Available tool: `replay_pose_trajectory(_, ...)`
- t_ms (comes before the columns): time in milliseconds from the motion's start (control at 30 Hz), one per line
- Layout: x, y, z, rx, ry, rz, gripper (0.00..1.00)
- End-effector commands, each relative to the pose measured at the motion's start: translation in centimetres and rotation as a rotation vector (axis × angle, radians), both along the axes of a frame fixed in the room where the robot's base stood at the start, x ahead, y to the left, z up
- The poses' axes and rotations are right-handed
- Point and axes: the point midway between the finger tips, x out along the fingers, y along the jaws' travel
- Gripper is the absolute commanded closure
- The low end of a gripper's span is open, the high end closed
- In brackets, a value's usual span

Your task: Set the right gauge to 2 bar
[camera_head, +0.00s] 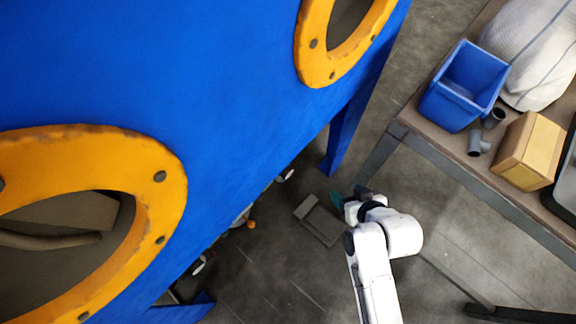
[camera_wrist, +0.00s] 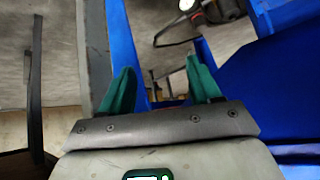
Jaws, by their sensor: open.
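My gripper (camera_wrist: 162,82) is open, with two teal fingers spread and nothing between them in the wrist view. In the head view my gripper (camera_head: 343,199) is at the end of the white arm, right of the blue machine's lower edge. A small round pale part (camera_wrist: 187,5), possibly a gauge, is at the top of the wrist view, cut off by the frame and apart from the fingers. In the head view a small white round part (camera_head: 286,175) shows under the machine's edge. No dial reading can be made out, and I cannot tell which part is the right gauge.
The blue machine (camera_head: 225,120) with orange-ringed openings (camera_head: 165,190) fills the left. A blue leg (camera_head: 345,125) stands near my gripper. A workbench (camera_head: 410,118) at right bears a blue bin (camera_head: 455,105) and a cardboard box (camera_head: 530,150). Grey floor lies between.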

Motion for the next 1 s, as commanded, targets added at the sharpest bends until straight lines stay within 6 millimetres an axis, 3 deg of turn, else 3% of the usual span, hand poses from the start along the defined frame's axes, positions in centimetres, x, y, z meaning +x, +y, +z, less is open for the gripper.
replay_pose_trajectory(33, 1.2, 1.7, -3.6, 0.020, -0.055, 0.027, 0.37)
replay_pose_trajectory(100, 2.7, 3.7, -6.0, 0.051, -0.139, 0.051, 0.37)
replay_pose_trajectory(300, 5.9, 9.0, -12.0, 0.133, -0.372, 0.097, 0.37)
replay_pose_trajectory(500, 7.5, 12.9, -17.1, 0.201, -0.591, 0.103, 0.37)
replay_pose_trajectory(700, 8.0, 14.8, -19.8, 0.238, -0.752, 0.087, 0.37)
replay_pose_trajectory(1000, 8.7, 15.7, -20.4, 0.254, -0.828, 0.071, 0.37)
